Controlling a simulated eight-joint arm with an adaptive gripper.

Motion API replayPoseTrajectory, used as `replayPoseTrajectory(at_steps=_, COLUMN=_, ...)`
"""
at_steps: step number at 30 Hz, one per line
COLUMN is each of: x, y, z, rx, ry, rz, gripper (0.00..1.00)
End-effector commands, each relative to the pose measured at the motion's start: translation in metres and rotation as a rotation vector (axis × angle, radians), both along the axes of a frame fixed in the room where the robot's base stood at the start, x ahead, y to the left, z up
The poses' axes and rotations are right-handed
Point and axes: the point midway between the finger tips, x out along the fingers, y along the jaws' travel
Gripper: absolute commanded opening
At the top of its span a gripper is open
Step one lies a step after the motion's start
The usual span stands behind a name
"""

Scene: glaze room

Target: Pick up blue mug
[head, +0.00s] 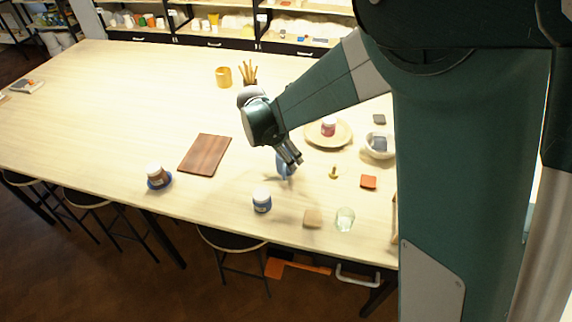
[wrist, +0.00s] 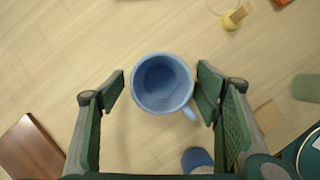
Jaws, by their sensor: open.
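The blue mug (wrist: 163,108) stands upright on the table, seen from above in the wrist view, with its handle toward the lower right. Its inside looks empty. In the head view the blue mug (head: 284,165) is partly hidden behind my gripper (head: 295,161). In the wrist view my gripper (wrist: 161,82) is open, with one finger on each side of the mug. The right finger is close to the handle. I cannot tell how far the fingertips are above the table.
A brown board (head: 204,155) lies left. The table's far left is mostly clear.

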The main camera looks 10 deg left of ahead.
Motion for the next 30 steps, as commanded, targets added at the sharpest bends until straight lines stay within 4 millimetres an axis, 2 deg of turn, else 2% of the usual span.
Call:
replayPoseTrajectory(at_steps=14, x=0.002, y=-0.002, z=-0.006, rx=0.000, ry=0.000, rz=0.000, gripper=0.63)
replayPoseTrajectory(at_steps=24, x=0.011, y=-0.010, z=-0.037, rx=0.000, ry=0.000, rz=-0.001, gripper=0.63)
replayPoseTrajectory(at_steps=30, x=0.015, y=-0.013, z=-0.048, rx=0.000, ry=0.000, rz=-0.001, gripper=0.63)
